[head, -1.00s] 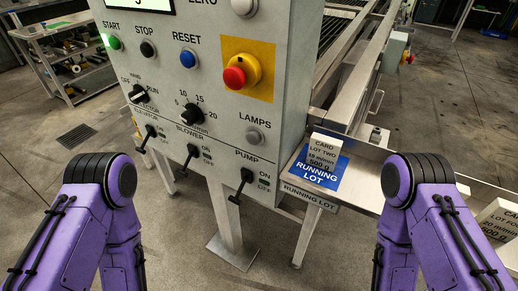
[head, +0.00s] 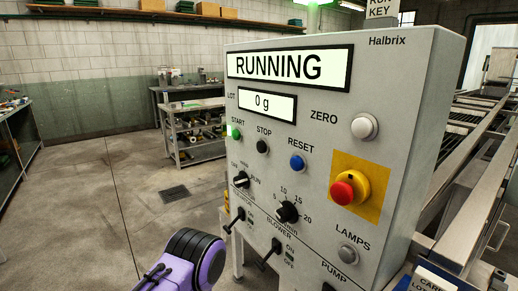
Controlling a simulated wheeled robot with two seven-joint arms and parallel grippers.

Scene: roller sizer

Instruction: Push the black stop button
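The black stop button (head: 262,146) is on the grey control panel (head: 410,100), under the label STOP. It sits between the green start button (head: 236,132) and the blue reset button (head: 297,162). The upper display (head: 290,68) reads RUNNING and the lot display (head: 267,104) reads 0 g. A purple link of my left arm shows at the bottom, left of the panel's lower part. Neither gripper is in view.
A red emergency knob (head: 343,193) on a yellow base, a white zero button (head: 364,126), a lamps button (head: 347,254) and black rotary knobs (head: 288,211) share the panel. Metal rails (head: 470,220) run behind it at right. Open floor (head: 100,190) lies to the left.

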